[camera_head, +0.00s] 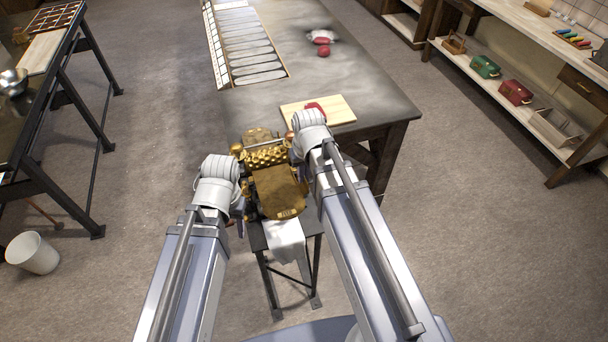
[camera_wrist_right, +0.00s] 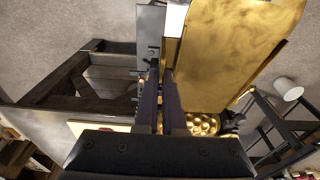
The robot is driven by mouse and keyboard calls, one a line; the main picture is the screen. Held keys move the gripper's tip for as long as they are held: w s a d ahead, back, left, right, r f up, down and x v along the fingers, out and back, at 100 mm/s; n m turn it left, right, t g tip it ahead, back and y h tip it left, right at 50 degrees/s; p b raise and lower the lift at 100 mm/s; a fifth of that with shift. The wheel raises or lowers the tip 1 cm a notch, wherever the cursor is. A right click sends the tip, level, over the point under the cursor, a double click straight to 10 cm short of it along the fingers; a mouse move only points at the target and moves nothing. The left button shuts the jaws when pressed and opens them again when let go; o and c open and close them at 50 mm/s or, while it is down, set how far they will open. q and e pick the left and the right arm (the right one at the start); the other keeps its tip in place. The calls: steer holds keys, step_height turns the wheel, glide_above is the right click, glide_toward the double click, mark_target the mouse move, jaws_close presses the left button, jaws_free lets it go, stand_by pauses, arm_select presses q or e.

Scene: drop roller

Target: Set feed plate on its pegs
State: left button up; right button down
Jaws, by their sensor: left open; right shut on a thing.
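The brass feed plate (camera_head: 280,193) shows in the head view in front of the brass roller machine (camera_head: 267,157); whether it rests on its pegs cannot be seen. In the right wrist view the feed plate (camera_wrist_right: 222,55) looms large beside the dark fingers. My right gripper (camera_wrist_right: 170,85) is shut on the plate's edge; its fingers are mostly hidden behind my arm in the head view. My left gripper (camera_head: 239,207) is open at the plate's left side, largely hidden by its wrist. The dimpled roller (camera_wrist_right: 203,124) shows below the plate in the wrist view.
The machine stands on a small dark stand with a white cloth (camera_head: 286,243) hanging in front. A long table (camera_head: 360,85) behind holds a wooden board (camera_head: 335,112) with a red item.

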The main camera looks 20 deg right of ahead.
steer(key=w+f+b, duration=0.3)
steer(key=f+b, duration=0.1)
steer(key=shift+w+f, duration=0.4)
stand_by(1.1)
steer(key=shift+a+f+b, duration=0.1)
steer(key=shift+f+b, duration=0.2)
steer(key=shift+b, duration=0.25)
stand_by(0.5)
steer(key=c, duration=0.9)
jaws_free()
steer(key=shift+c, duration=0.2)
step_height(320, 180, up, 8)
steer(key=s+p, duration=0.1)
steer(key=p, duration=0.6)
steer(key=shift+p, duration=0.35)
